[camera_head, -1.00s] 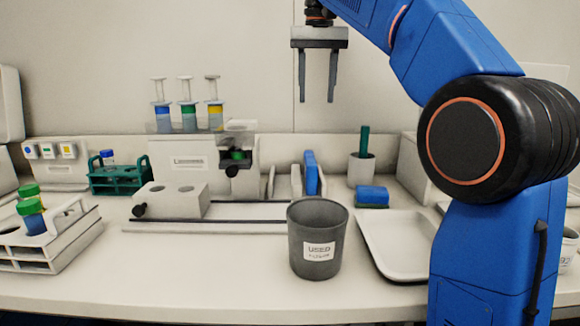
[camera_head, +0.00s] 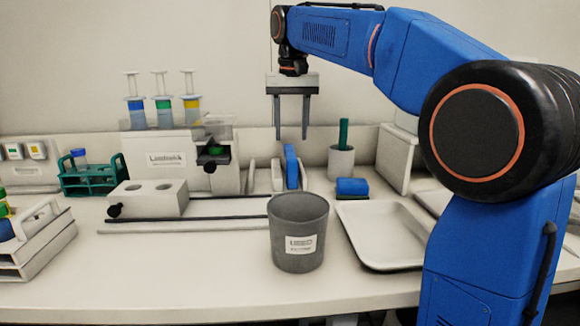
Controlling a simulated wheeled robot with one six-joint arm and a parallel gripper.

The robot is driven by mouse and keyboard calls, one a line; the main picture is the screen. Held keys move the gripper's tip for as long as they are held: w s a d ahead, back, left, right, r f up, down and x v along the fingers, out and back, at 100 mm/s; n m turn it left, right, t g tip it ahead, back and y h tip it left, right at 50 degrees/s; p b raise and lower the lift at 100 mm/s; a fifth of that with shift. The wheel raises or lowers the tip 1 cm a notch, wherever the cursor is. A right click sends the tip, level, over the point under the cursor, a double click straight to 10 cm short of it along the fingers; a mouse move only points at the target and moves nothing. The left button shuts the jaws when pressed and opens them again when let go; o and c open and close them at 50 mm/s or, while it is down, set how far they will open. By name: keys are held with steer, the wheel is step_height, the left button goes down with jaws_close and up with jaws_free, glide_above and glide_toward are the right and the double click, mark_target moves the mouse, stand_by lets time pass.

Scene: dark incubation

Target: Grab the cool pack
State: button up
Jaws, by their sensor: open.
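A thin blue slab (camera_head: 291,166), which looks like the cool pack, stands upright between the pale walls of a rack (camera_head: 277,176) behind the grey cup. My gripper (camera_head: 291,137) points down with its two fingers apart and nothing between them. In the picture its fingertips are just above the slab's top edge. The depth between them is hard to tell. A smaller blue block (camera_head: 352,187) lies on a dark base to the right of the rack.
A grey cup labelled used (camera_head: 298,235) stands in front of the rack. A white tray (camera_head: 385,263) lies to the right. A pale pot (camera_head: 341,162) holds a green stick. A white device (camera_head: 166,160) with several syringes stands left of the rack.

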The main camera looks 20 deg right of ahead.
mark_target(290, 151)
steer(key=shift+w+f, duration=0.25)
steer(key=shift+f, duration=1.05)
steer(key=shift+w+f, duration=0.2)
steer(key=shift+f, duration=1.05)
jaws_close()
